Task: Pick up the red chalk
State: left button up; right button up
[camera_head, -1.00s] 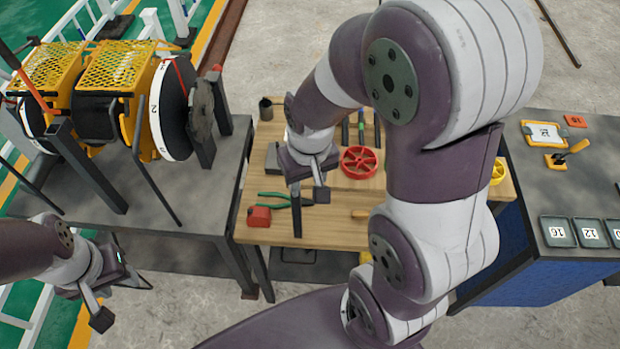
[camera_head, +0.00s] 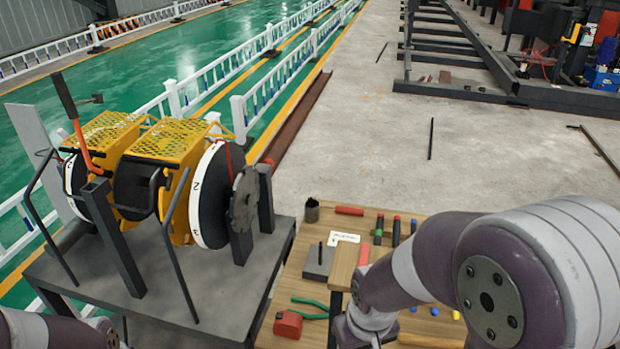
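A red stick-like piece (camera_head: 349,210) lies near the back edge of the wooden table (camera_head: 300,262); I cannot tell whether it is the red chalk. Small yellow (camera_head: 456,315) and blue (camera_head: 413,309) pieces show in front of my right arm, and the arm hides much of the table's right side. My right gripper (camera_head: 345,302) is low over the left-middle of the table, well in front of the red stick. Its fingertips are not clear, so its opening is uncertain. Only part of my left arm shows at the lower left; its gripper is out of view.
A red box-like object (camera_head: 288,324), green-handled pliers (camera_head: 311,307), a grey block (camera_head: 318,262), a dark cup (camera_head: 312,211) and several upright-looking markers (camera_head: 379,229) are on the table. A yellow-and-black reel machine (camera_head: 165,185) stands on a grey bench at left. Open floor lies behind.

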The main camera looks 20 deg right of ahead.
aim_at(363, 258)
jog(key=z, duration=0.95)
